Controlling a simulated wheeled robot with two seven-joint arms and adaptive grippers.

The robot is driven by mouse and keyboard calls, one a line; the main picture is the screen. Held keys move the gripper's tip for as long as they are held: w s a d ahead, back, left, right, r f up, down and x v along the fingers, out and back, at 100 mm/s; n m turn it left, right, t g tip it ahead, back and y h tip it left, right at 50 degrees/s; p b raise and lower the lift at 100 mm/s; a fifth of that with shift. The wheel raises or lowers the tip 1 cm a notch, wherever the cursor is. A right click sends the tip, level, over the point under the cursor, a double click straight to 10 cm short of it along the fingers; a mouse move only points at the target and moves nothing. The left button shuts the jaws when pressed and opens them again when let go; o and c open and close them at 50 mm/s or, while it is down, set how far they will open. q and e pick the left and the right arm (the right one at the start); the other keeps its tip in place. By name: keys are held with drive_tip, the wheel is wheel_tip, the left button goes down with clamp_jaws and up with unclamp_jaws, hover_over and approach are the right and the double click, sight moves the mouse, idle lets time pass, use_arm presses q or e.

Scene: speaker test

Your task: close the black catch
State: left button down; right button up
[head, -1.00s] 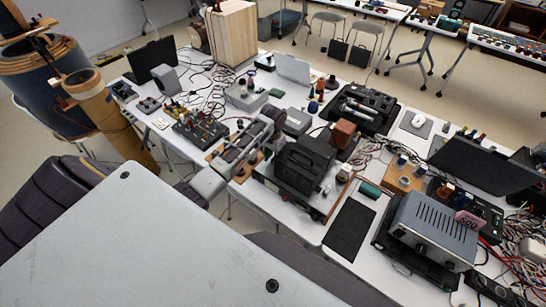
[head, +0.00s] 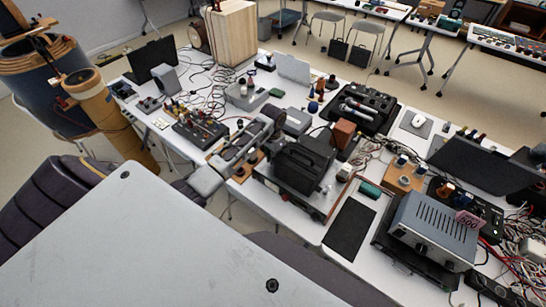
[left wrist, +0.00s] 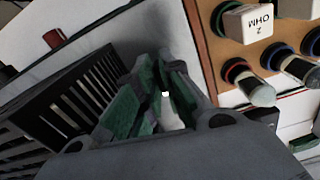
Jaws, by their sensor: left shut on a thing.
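My left gripper (head: 270,141) is over the near side of the long table, just left of a black case (head: 303,165) with a handle on top. In the left wrist view its green-padded fingers (left wrist: 163,95) are close together, with a small pale patch between the tips. What they grip is hard to make out. A black slotted box (left wrist: 62,105) is left of the fingers. I cannot pick out the black catch for certain in either view. My right gripper is not in view.
A wooden board (left wrist: 215,65) with knobs and a "2 OHM" block is close on the fingers' right. Cables and instruments crowd the table. A grey amplifier-like box (head: 432,230) stands at the right, near a dark flat mat (head: 349,230).

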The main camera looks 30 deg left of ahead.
use_arm(q)
drive_tip(key=m, duration=0.4)
drive_tip(key=shift+a, duration=0.15)
drive_tip(key=m, duration=0.4)
drive_tip(key=shift+w+r+m, duration=0.1)
drive_tip(key=shift+m, duration=0.2)
drive_tip(key=m, duration=0.4)
drive_tip(key=shift+w+m, duration=0.1)
drive_tip(key=shift+m, duration=2)
drive_tip(key=c, duration=1.6)
unclamp_jaws()
drive_tip(key=shift+o, duration=0.2)
drive_tip(key=shift+r, duration=0.1)
